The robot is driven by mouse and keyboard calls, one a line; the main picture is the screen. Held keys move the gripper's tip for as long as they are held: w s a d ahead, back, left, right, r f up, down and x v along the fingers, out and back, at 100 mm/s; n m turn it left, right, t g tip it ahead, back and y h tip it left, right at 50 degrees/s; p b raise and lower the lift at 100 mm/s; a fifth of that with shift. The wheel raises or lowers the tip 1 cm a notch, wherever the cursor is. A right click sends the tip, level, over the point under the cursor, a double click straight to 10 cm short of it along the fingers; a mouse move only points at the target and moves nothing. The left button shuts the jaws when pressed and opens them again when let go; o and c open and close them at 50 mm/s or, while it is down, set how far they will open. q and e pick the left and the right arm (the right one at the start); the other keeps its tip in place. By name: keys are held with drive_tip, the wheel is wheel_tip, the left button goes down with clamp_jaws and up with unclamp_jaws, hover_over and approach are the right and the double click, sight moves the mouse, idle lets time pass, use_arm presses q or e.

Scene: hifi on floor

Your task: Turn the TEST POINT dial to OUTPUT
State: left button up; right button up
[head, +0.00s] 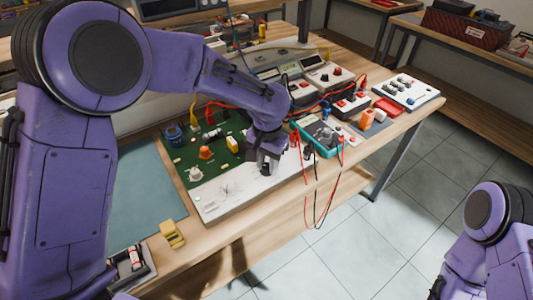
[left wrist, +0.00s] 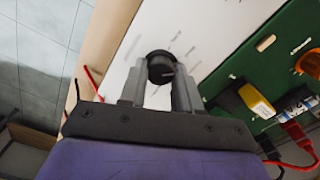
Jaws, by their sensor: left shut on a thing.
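The black dial (left wrist: 161,67) stands on a white panel with small printed labels around it. The labels are too small and blurred to read, so I cannot tell where the dial points. My left gripper (left wrist: 158,84) is shut on the dial, with a grey finger on each side of it. In the head view my left gripper (head: 266,164) is down at the white panel (head: 235,191), on the front part of the green board (head: 197,146); the fingers largely hide the dial there. My right gripper is out of view; only its purple arm shows at the lower right.
The green board carries an orange knob (head: 206,153), a white knob (head: 195,174) and a yellow part (head: 232,145). A teal-edged multimeter (head: 320,138) with red and black leads lies right of my gripper. A yellow object (head: 172,234) sits at the front edge.

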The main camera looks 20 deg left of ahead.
sight(267, 165)
use_arm(q)
drive_tip(key=m+p, duration=0.3)
drive_tip(key=shift+r, duration=0.3)
drive_tip(key=shift+w+f+m+p, duration=0.1)
drive_tip(key=shift+f+m+p, duration=0.1)
drive_tip(key=shift+m+p, duration=0.85)
drive_tip(key=o, duration=1.1)
drive_tip(key=shift+c, duration=0.2)
wheel_tip(267, 165, up, 10)
drive_tip(key=shift+r+b, duration=0.25)
drive_tip(key=shift+b, duration=0.1)
